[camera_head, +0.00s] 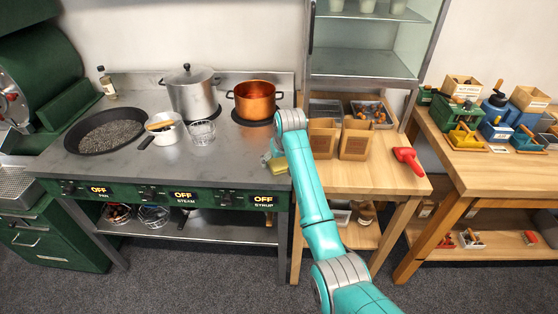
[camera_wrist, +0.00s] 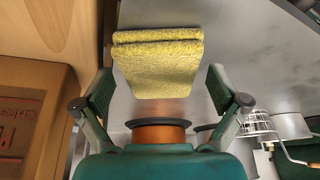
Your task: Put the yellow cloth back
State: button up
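The yellow cloth (camera_wrist: 157,68) is folded and sits between the two fingers of my gripper (camera_wrist: 158,78) in the wrist view. My arm partly covers this area, and the gap under the cloth is hard to judge.
Right of my arm, paper bags (camera_head: 355,139) and a red scoop (camera_head: 407,158) are on the wooden table (camera_head: 375,178).

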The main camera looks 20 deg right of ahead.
jog(key=shift+r, duration=0.15)
jog(key=v, duration=1.2)
jog(key=shift+s, duration=0.1)
